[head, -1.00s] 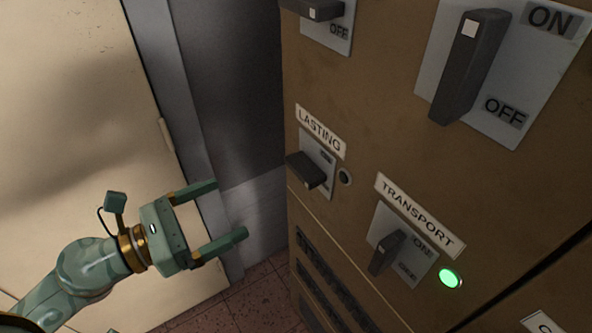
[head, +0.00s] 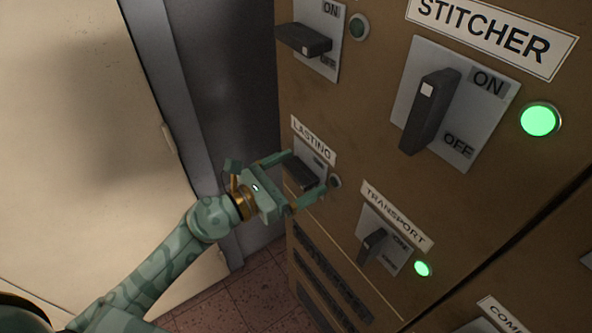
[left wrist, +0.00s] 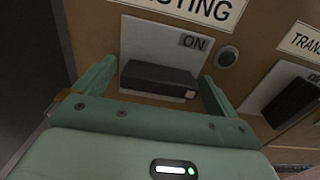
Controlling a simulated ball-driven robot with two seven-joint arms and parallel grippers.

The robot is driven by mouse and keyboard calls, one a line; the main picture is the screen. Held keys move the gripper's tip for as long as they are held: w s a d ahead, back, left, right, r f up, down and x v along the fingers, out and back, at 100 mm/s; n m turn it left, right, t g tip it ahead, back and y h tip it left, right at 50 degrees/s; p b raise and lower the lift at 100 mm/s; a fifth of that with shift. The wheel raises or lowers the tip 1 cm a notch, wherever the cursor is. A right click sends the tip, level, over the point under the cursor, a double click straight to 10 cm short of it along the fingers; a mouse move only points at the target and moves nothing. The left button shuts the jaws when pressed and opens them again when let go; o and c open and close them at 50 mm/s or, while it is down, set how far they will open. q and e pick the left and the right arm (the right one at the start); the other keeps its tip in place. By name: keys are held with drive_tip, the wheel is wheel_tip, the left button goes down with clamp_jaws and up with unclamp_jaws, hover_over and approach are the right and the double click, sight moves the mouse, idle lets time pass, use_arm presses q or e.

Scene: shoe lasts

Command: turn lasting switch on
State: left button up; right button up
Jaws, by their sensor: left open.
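The lasting switch is a dark block handle (head: 301,173) on a grey plate under the LASTING label (head: 313,140). In the left wrist view the handle (left wrist: 158,78) lies crosswise, below the ON mark (left wrist: 193,42). The round lamp (head: 335,182) beside it is dark. My left gripper (head: 307,172) is open, with one finger on each side of the handle. In the left wrist view its fingers (left wrist: 155,85) stand near the handle's two ends; I cannot tell whether they touch it. My right gripper is not in view.
The transport switch (head: 372,246) stands upright at lower right, its lamp (head: 422,268) green. The stitcher switch (head: 430,112) is upright, its lamp (head: 540,120) green. Another crosswise switch (head: 303,40) with a dark lamp (head: 357,27) is above. A pale panel (head: 75,130) stands left.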

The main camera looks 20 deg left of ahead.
use_arm(q)
drive_tip(key=c, duration=1)
drive_tip(key=n+p, duration=0.2)
drive_tip(key=n, duration=0.1)
drive_tip(key=shift+r, duration=0.1)
drive_tip(key=n+p, duration=0.3)
drive_tip(key=n, duration=0.2)
drive_tip(key=shift+n, duration=0.3)
drive_tip(key=n+p, duration=0.2)
drive_tip(key=n, duration=0.2)
drive_tip(key=shift+n+p, duration=0.3)
drive_tip(key=shift+p, duration=0.1)
drive_tip(key=n+p, duration=0.2)
drive_tip(key=n, duration=0.2)
drive_tip(key=shift+n, duration=0.3)
